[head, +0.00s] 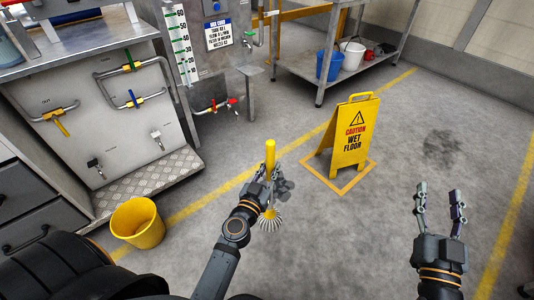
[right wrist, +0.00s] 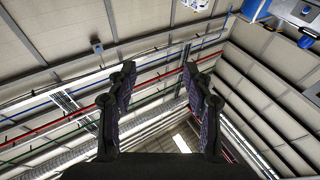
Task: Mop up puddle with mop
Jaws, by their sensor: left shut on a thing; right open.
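My left gripper (head: 265,184) is shut on the yellow handle of the mop (head: 270,153). The handle stands nearly upright in the head view, and its pale stringy head (head: 270,221) shows below the gripper. I cannot tell whether the mop head touches the floor. My right gripper (head: 440,195) is open and empty, over the floor at the right. It also shows open in the right wrist view (right wrist: 160,85), facing the ceiling. A dark patch (head: 442,145) lies on the grey floor right of the wet floor sign; I cannot tell if it is the puddle or a stain.
A yellow caution sign (head: 354,136) stands inside a yellow floor outline, right of the mop. A yellow bucket (head: 138,222) stands at the left by a tread-plate step (head: 150,186). A metal shelf (head: 330,62) with buckets is at the back. Floor between sign and right gripper is clear.

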